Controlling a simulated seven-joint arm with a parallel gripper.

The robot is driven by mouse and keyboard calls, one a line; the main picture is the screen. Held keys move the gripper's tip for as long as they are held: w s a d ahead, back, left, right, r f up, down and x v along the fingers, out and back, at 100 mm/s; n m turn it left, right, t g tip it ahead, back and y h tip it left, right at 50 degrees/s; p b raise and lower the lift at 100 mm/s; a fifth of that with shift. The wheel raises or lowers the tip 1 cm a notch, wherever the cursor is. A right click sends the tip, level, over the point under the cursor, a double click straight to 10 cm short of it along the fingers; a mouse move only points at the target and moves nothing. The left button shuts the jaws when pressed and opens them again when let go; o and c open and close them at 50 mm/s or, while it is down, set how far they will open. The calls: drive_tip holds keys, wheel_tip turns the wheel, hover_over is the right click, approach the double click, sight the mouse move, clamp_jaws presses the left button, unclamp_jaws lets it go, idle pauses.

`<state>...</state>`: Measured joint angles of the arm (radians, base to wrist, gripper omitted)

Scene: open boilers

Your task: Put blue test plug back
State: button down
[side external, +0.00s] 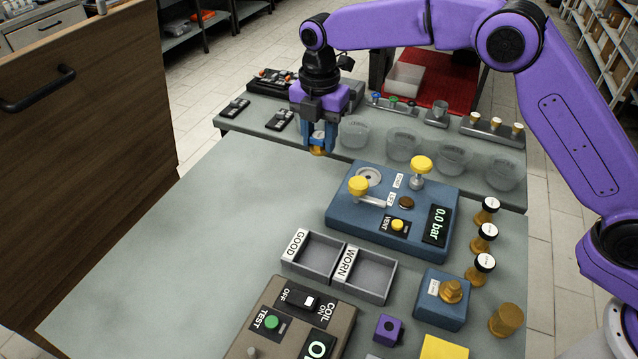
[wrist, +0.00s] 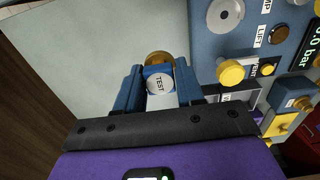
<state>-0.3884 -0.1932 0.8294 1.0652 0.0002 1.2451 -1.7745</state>
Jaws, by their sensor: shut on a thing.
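My gripper (side external: 319,138) is shut on the blue test plug (side external: 318,150), above the table to the left of the boiler unit. In the wrist view my gripper (wrist: 159,84) has a blue finger on either side of the test plug (wrist: 158,79), whose white label reads TEST. A brass end of the plug shows beyond the label. The blue boiler unit (side external: 345,214) carries yellow knobs, a grey ring (side external: 369,177), a brown round part (side external: 406,202) and a display reading 0.0 bar. The ring also shows in the wrist view (wrist: 225,14).
Grey GOOD (side external: 311,257) and WORN (side external: 364,275) trays look empty. A blue block with a brass fitting (side external: 452,291) stands at the right. Clear cups (side external: 402,145) stand behind the boiler unit. The table's left is clear.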

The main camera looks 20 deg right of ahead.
sight(318, 187)
wheel_tip(318, 187, down, 10)
drive_tip(key=shift+a+r, duration=0.1)
idle(0.4)
drive_tip(key=c, duration=0.7)
unclamp_jaws()
drive_tip(key=shift+f, duration=0.2)
drive_tip(key=shift+r, duration=0.1)
wheel_tip(318, 187, up, 12)
drive_tip(key=shift+r, duration=0.1)
